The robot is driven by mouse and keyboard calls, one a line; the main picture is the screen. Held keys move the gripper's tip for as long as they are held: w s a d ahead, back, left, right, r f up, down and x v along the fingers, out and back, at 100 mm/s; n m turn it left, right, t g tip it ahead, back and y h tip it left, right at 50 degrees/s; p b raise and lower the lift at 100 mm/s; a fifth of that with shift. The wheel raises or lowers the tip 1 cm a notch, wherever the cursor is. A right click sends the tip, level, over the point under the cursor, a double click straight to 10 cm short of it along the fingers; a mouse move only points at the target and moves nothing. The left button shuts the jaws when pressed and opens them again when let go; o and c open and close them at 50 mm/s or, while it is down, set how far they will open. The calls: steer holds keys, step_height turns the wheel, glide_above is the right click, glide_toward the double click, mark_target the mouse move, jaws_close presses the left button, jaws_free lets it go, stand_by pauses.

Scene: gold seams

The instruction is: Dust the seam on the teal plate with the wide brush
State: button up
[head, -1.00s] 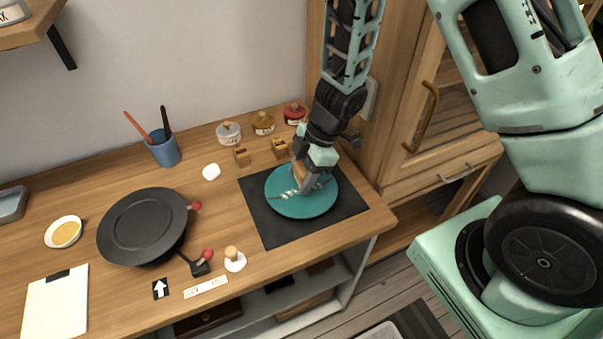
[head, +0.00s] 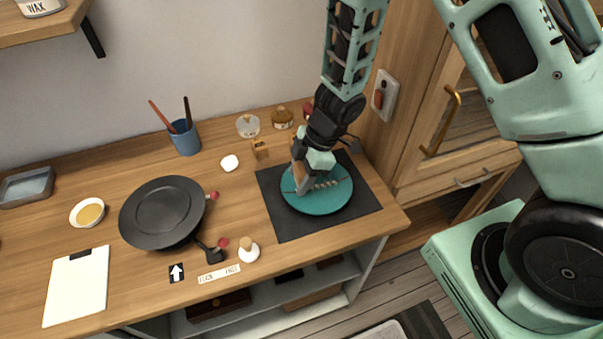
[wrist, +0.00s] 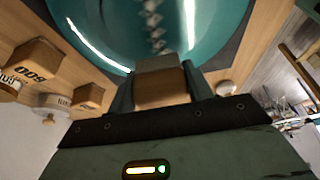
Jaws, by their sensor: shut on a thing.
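The teal plate (head: 335,203) lies on a dark mat (head: 284,229) at the right of the counter. A pale, speckled seam (head: 326,184) crosses it; in the wrist view the seam (wrist: 154,25) runs away from the gripper as a mottled line. My gripper (head: 303,172) is over the plate's left part, shut on a wooden block-like handle (wrist: 162,82), which I take to be the wide brush. Its lower end is hidden in the wrist view, so I cannot tell whether it touches the plate.
A black round pan-like disc (head: 160,212) and a dish of gold powder (head: 88,212) are at left. A blue cup (head: 185,138) holds two sticks. Jars (head: 248,126) and a small wooden block (head: 260,149) stand behind the plate. A white knob (head: 249,253) is near the front edge.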

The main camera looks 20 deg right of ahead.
steer(key=shift+f+b, duration=0.4)
steer(key=shift+f, duration=0.45)
steer(key=shift+s, duration=0.1)
steer(key=shift+s+r, duration=0.1)
steer(key=shift+s, duration=0.4)
steer(key=shift+w+p, duration=0.45)
steer(key=shift+p, duration=0.25)
steer(key=shift+s, duration=0.4)
steer(key=shift+w, duration=0.1)
steer(key=shift+w+p, duration=0.35)
steer(key=shift+p, duration=0.25)
steer(key=shift+w+p, duration=0.2)
steer(key=shift+p, duration=0.25)
